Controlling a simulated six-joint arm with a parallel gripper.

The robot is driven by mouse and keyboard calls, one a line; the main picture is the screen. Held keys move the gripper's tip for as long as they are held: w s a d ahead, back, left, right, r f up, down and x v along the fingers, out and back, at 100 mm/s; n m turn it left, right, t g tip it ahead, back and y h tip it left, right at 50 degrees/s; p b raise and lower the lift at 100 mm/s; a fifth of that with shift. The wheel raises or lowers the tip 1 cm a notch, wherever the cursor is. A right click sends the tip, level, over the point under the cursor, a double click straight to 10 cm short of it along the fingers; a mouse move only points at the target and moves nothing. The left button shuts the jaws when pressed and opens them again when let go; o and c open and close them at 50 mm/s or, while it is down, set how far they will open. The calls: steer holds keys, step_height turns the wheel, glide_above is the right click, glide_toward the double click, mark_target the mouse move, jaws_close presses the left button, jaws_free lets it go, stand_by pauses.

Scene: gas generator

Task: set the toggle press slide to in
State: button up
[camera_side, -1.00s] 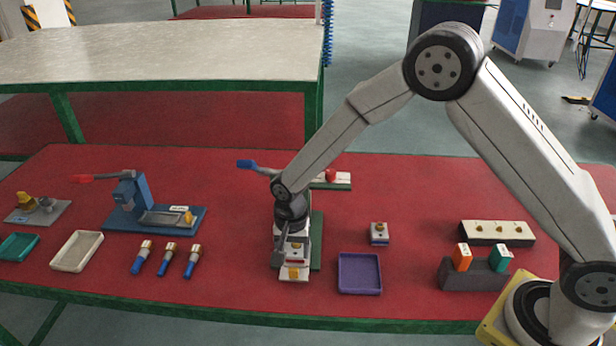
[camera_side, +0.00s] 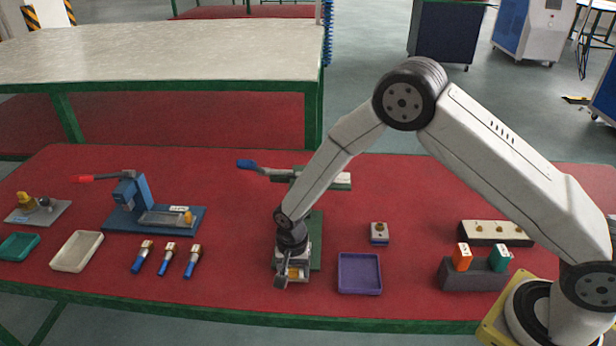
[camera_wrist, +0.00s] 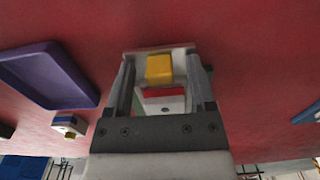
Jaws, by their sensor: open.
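A press with a blue lever (camera_side: 246,164) and a green base (camera_side: 316,240) stands mid-table, partly hidden behind my arm. At its front is a white slide plate with a yellow block (camera_side: 294,273). In the wrist view the yellow block (camera_wrist: 159,68) sits on the white plate (camera_wrist: 184,57), with a red and white part (camera_wrist: 163,97) nearer the palm. My gripper (camera_side: 287,279) is low over the front of this press. It is open, with one finger on each side of the yellow block; I cannot tell whether they touch it.
A purple tray (camera_side: 360,288) lies right of the gripper, with a small block (camera_side: 379,233) behind it. A blue press with a red lever (camera_side: 130,200) and several blue-handled pieces (camera_side: 167,260) stand left. A dark holder (camera_side: 470,276) is at right.

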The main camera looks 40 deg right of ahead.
jaws_close()
stand_by(1.4)
